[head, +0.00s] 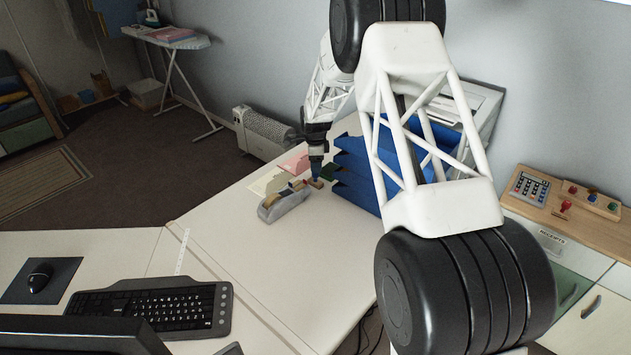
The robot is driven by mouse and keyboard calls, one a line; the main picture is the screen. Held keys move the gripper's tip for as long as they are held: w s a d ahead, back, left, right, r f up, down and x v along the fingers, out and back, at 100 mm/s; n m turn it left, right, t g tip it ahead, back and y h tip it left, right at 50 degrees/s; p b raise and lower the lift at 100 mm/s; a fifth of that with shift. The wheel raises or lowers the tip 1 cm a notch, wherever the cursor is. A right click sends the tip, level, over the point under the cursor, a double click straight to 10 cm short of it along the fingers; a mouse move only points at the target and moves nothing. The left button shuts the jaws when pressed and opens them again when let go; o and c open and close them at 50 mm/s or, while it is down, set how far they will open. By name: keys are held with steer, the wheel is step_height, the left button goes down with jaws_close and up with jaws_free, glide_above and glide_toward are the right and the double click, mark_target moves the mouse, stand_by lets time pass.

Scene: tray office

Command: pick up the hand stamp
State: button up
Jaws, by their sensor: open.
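My gripper (316,176) points down at the far end of the white desk, beside the blue letter trays. It is open, with its fingertips low over the desk and small in this view. A small wood-coloured piece (317,184) shows right at the fingertips; I cannot tell for sure whether it is the hand stamp or whether the fingers touch it. A red-handled piece shaped like a hand stamp (566,207) stands on the wooden top of the cabinet at the right, far from my gripper.
A grey tape dispenser (283,204) sits just left of my gripper. The stacked blue trays (358,172) stand close on its right. A keyboard (150,308) is at the front left. The middle of the desk (300,265) is clear.

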mark_target(315, 178)
steer(key=shift+f, duration=0.15)
steer(key=shift+w+f, duration=0.1)
steer(key=shift+f, duration=2.35)
steer(key=c, duration=1)
steer(key=shift+r, duration=0.1)
